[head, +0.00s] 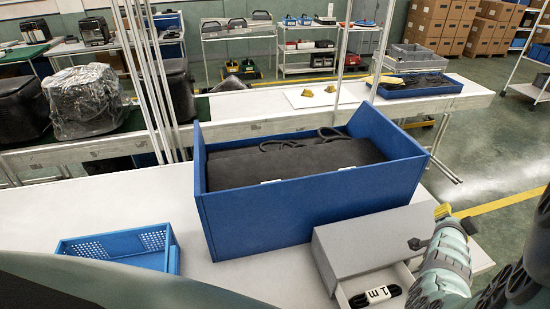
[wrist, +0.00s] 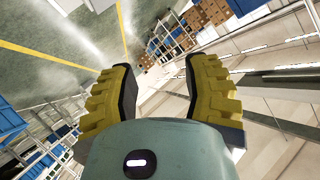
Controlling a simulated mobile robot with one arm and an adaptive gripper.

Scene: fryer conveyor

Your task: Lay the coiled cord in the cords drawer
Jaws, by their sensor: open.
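A dark cord (head: 300,143) lies in loose loops on the black lining of a large blue bin (head: 262,220). A grey-white drawer unit (head: 365,240) stands at the bin's front right. Its drawer (head: 408,275) is pulled open toward the front and partly cut off by the frame. My gripper (head: 447,212) is by the unit's right side, partly hidden by my arm. In the wrist view its yellow fingers (wrist: 160,85) are spread with nothing between them.
A blue perforated basket (head: 118,247) stands on the white table at left. Behind, a long bench carries a wrapped item (head: 84,100), a blue tray (head: 420,88) and small yellow pieces (head: 308,93). White upright poles rise behind the bin. The table between basket and bin is clear.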

